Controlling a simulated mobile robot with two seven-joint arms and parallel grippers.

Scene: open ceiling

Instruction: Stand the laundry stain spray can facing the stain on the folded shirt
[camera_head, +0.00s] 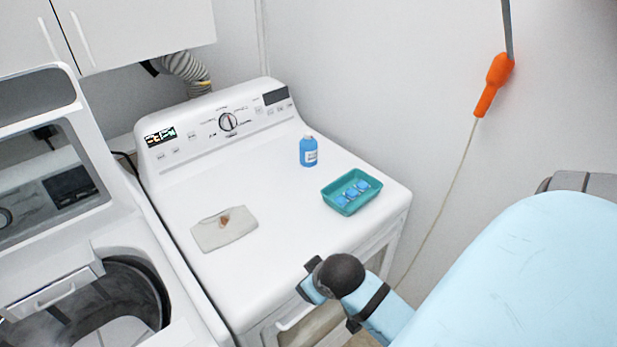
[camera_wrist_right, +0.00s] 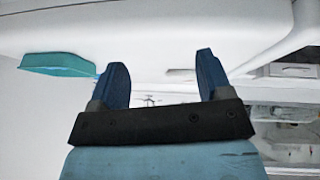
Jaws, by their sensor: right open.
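The blue can (camera_head: 308,151) stands upright on the white dryer top, near the control panel. Its white label faces the front right of the picture. The folded off-white shirt (camera_head: 208,235) lies flat to its lower left, with a brown stain (camera_head: 225,220) near its upper edge. My right gripper (camera_head: 312,283) is at the dryer's front edge, apart from both; its fingers barely show there. In the right wrist view the right gripper (camera_wrist_right: 161,62) is open, with nothing between its fingers. A bit of blue beside its left finger may be the can. My left gripper is out of view.
An open washer (camera_head: 67,255) is at left, a wall behind. The dryer top between shirt and tray is clear.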

